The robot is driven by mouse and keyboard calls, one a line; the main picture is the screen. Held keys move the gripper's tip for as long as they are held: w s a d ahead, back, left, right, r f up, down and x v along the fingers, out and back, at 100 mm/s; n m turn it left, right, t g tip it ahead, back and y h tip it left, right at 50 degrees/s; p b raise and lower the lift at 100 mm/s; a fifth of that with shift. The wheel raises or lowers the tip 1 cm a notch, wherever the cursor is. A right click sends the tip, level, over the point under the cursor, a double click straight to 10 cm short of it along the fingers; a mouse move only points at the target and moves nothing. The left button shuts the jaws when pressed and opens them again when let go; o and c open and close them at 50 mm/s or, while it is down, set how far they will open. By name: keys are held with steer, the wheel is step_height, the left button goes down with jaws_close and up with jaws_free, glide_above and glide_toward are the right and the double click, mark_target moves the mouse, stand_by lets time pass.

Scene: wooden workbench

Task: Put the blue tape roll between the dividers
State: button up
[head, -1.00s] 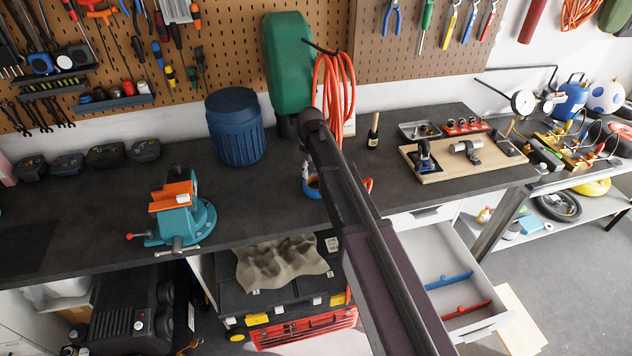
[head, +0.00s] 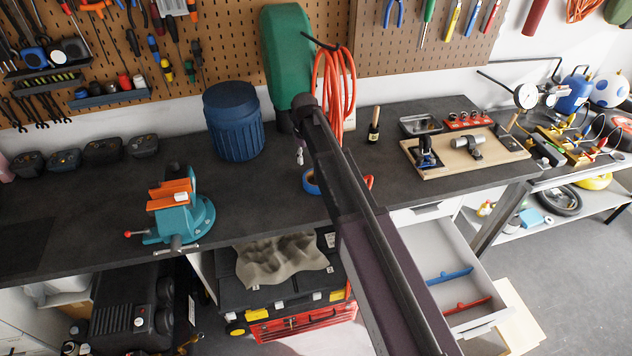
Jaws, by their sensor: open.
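The blue tape roll (head: 308,184) lies on the dark workbench top, partly hidden behind my arm. My gripper (head: 300,160) shows only as a small part left of the arm, just above and behind the roll in the picture. It is open and apart from the roll, with nothing seen in it. The pulled-out drawer (head: 428,242) below the bench at right holds a blue divider (head: 449,277) and a red divider (head: 466,305), with bare drawer floor between them.
A teal vise (head: 182,218) and a blue ribbed bin (head: 234,125) stand left of my arm. A green case (head: 287,60) and an orange hose (head: 333,85) are behind it. A small dark bottle (head: 374,127) and a wooden board (head: 470,164) stand to the right.

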steer(key=b, duration=0.8)
glide_above(307, 189)
steer(key=shift+w+f, duration=0.15)
steer(key=shift+f, duration=1.9)
steer(key=shift+w+f, duration=0.15)
steer(key=shift+f, duration=1.9)
steer(key=shift+f, duration=0.1)
step_height(307, 189, down, 5)
steer(key=b, duration=0.5)
steer(key=shift+f, duration=0.15)
jaws_close()
